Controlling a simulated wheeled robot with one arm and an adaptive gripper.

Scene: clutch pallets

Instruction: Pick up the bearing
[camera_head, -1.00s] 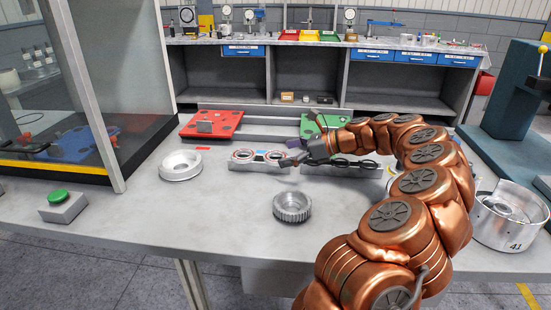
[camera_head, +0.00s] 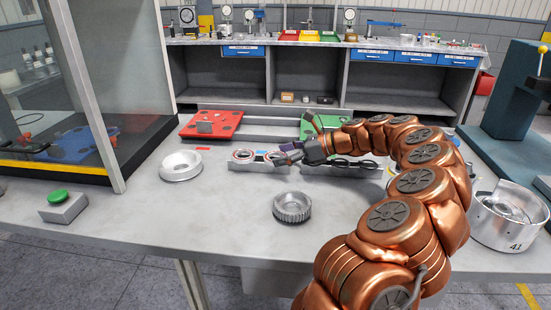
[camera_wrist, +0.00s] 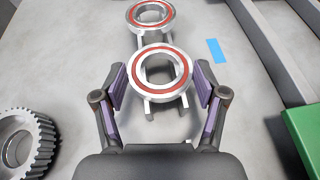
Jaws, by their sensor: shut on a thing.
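Two bearings, silver rings with red seals, sit in line on a grey holder (camera_head: 252,168). The near bearing (camera_wrist: 161,97) lies between the two fingers of my gripper (camera_wrist: 161,80) in the wrist view, and the gripper is shut on it. Pale prongs of the holder show below this bearing, and I cannot tell whether it still touches them. The far bearing (camera_wrist: 151,22) stands just beyond, free of the fingers. In the head view the far bearing (camera_head: 242,154) is clear, while my gripper (camera_head: 284,158) mostly hides the near one.
A toothed gear (camera_head: 292,207) stands in front of the holder, and a silver ring part (camera_head: 180,166) to its left. A red pallet (camera_head: 212,125) and a green pallet (camera_head: 318,124) lie behind. A green button box (camera_head: 62,206) is at left. The front table is mostly clear.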

